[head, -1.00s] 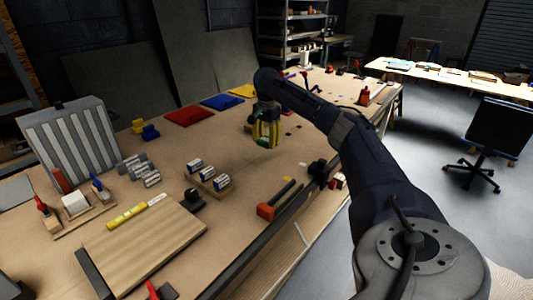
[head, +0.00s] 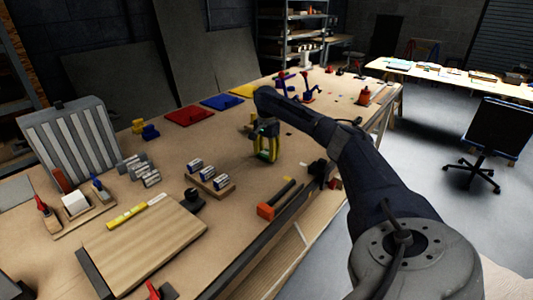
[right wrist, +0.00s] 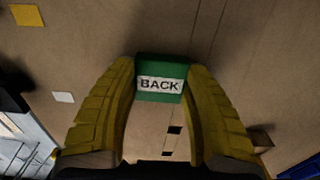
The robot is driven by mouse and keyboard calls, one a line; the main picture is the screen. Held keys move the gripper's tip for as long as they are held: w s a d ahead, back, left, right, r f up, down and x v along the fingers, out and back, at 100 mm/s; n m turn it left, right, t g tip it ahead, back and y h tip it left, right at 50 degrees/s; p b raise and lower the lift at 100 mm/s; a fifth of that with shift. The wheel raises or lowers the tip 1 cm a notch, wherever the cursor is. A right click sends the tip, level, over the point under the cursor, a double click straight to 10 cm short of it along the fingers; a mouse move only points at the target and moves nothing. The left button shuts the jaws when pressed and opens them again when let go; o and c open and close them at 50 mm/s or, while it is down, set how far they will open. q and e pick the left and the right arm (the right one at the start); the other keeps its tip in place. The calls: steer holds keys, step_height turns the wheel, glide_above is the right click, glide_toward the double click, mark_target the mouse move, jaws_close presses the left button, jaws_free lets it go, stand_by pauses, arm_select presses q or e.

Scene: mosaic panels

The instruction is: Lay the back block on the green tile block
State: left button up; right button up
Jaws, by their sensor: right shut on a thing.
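The back block (right wrist: 160,80) is green with a white label reading BACK, seen in the right wrist view. My right gripper (right wrist: 160,88) has its yellow fingers closed on the block's two sides. In the head view my right gripper (head: 267,152) points down over the middle of the workbench; the block is small and hard to make out there. I cannot tell whether the block touches the bench. I cannot pick out a separate green tile block in either view. My left gripper is not in view.
A wooden rack of labelled blocks (head: 209,181) stands left of the gripper. A red-headed hammer (head: 276,203) lies near the front edge. Red (head: 188,116), blue (head: 222,102) and yellow (head: 245,91) panels lie along the back. A wooden board (head: 145,245) covers the near left.

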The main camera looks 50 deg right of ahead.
mark_target(267, 153)
steer(key=shift+f, duration=0.15)
steer(key=o, duration=1)
step_height(267, 153, up, 12)
steer(key=shift+f, duration=0.1)
steer(key=shift+o, duration=0.9)
steer(key=shift+r, duration=0.25)
